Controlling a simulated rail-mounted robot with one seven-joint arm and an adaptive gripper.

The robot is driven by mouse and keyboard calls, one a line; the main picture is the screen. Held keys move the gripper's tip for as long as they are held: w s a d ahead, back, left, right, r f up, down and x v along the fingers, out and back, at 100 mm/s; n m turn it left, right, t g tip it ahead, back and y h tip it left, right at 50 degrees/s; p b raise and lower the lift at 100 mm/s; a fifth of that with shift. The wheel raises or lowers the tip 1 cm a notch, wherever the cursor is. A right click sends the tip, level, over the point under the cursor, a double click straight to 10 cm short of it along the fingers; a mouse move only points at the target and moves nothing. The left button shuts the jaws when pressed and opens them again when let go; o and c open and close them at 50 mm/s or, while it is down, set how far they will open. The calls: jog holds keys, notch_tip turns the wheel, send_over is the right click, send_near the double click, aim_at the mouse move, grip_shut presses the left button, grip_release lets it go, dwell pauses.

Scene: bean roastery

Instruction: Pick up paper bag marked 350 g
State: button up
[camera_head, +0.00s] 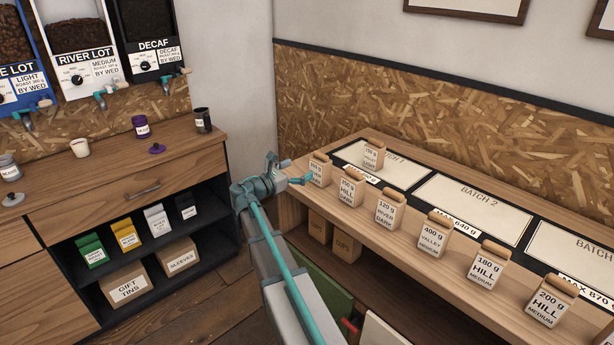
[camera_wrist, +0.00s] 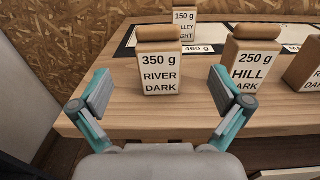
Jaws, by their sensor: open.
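The paper bag marked 350 g (camera_wrist: 160,68), labelled RIVER DARK, stands upright on the wooden bench in the wrist view. It also shows at the left end of the row in the head view (camera_head: 319,170). My gripper (camera_wrist: 160,92) is open, its fingers apart on either side of the view, with the bag standing just beyond and between them. In the head view my gripper (camera_head: 288,172) is at the left end of the bench, close to that bag. Nothing is held.
The 250 g HILL DARK bag (camera_wrist: 252,68) stands close to the right, near the right finger. The 150 g bag (camera_wrist: 184,22) stands behind, on the batch 1 mat. Several more bags, such as the 120 g bag (camera_head: 389,210), line the bench front (camera_head: 410,245).

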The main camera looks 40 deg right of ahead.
aim_at(319, 156)
jog(key=d, duration=0.3)
jog(key=w+d+p, duration=0.1)
jog(key=d, duration=0.3)
jog(key=d+r+p, duration=0.1)
jog(key=d, duration=0.2)
jog(key=shift+w+d, duration=0.35)
jog(key=shift+w, duration=0.05)
grip_shut()
dwell(0.4)
